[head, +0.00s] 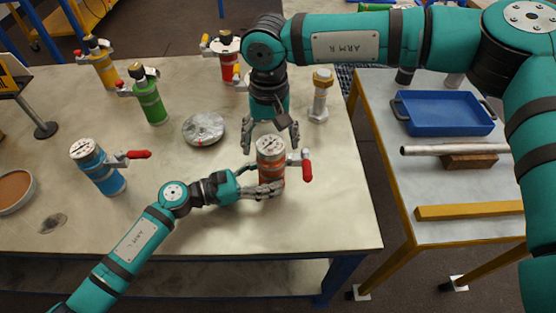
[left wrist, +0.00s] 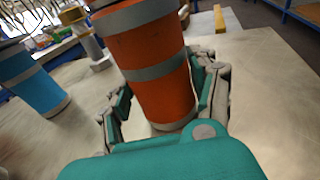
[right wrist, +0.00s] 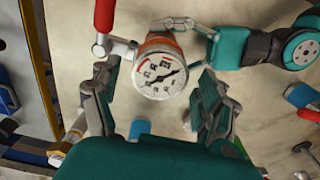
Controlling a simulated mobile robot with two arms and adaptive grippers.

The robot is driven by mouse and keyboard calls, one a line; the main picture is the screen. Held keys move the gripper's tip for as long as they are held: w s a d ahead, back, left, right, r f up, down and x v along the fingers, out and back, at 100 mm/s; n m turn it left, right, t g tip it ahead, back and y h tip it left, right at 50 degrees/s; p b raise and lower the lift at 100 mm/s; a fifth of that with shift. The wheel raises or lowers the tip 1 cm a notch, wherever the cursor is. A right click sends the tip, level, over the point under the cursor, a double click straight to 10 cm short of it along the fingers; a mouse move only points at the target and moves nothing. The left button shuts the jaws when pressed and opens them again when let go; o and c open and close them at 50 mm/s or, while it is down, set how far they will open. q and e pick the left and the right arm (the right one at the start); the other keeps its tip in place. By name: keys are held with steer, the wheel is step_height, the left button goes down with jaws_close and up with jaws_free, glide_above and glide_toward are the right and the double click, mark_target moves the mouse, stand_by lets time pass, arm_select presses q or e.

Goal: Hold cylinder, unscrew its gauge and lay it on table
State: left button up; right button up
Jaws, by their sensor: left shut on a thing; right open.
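The orange cylinder (head: 271,175) stands on the table with its round gauge (head: 270,148) on top, and a valve with a red handle (head: 306,170) at its side. My left gripper (head: 262,184) is shut around the lower body of the cylinder; the left wrist view shows the orange body (left wrist: 155,85) between the fingers. My right gripper (head: 270,134) is open above and behind the cylinder top. In the right wrist view the gauge's white dial (right wrist: 160,76) lies between its spread fingers, near their tips, with no clear contact.
Blue (head: 98,168), green (head: 150,100), yellow (head: 103,68) and red (head: 228,62) cylinders stand around. A silver disc (head: 203,129) lies left of the grippers, and a bolt-like post (head: 320,97) stands to the right. The table (head: 330,205) is bare at front right.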

steer(key=shift+f, duration=0.45)
steer(key=m, duration=1.7)
steer(key=shift+c, duration=0.4)
